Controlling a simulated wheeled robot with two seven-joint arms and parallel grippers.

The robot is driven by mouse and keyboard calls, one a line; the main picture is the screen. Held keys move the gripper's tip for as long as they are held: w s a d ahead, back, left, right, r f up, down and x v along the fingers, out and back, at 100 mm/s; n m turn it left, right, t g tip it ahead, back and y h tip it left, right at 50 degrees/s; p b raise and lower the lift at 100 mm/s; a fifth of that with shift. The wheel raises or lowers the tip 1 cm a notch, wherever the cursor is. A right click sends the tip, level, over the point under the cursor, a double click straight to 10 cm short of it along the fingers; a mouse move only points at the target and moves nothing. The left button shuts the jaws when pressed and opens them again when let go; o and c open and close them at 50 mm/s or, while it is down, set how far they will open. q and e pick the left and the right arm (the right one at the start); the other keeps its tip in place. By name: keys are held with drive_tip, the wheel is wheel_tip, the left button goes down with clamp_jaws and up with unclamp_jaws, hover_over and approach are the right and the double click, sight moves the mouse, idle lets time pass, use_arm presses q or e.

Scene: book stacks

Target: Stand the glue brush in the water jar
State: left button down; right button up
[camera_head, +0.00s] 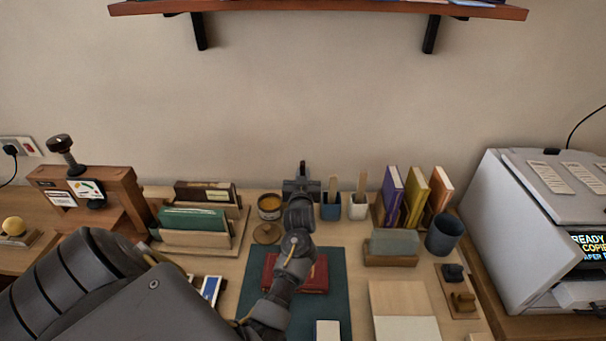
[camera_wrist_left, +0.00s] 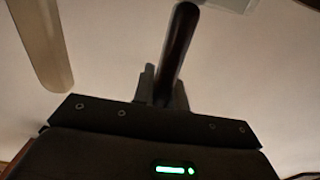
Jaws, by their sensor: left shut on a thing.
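My left gripper (camera_head: 302,186) is at the back of the desk, shut on the glue brush. The brush's dark handle (camera_wrist_left: 178,50) rises from between the fingers in the left wrist view, and its tip shows above the gripper (camera_head: 303,167) in the head view. Its bristle end is hidden. Right of the gripper stand a blue jar (camera_head: 331,212) and a white jar (camera_head: 358,212), each with a pale wooden stick in it. I cannot tell which vessel is the water jar; one may be hidden behind my arm. My right gripper is not in view.
An amber glue pot (camera_head: 270,214) stands just left of the gripper, with a round lid (camera_head: 267,234) before it. A red book (camera_head: 312,280) lies on a green mat (camera_head: 334,312) under my arm. Upright books (camera_head: 414,197) and a dark cup (camera_head: 444,234) stand to the right.

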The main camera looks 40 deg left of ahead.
use_arm(q)
drive_tip(key=c, duration=1.3)
unclamp_jaws()
drive_tip(key=shift+c, duration=0.2)
drive_tip(key=p+v, duration=0.4)
drive_tip(key=v, duration=0.3)
drive_tip(key=shift+s+d, duration=0.2)
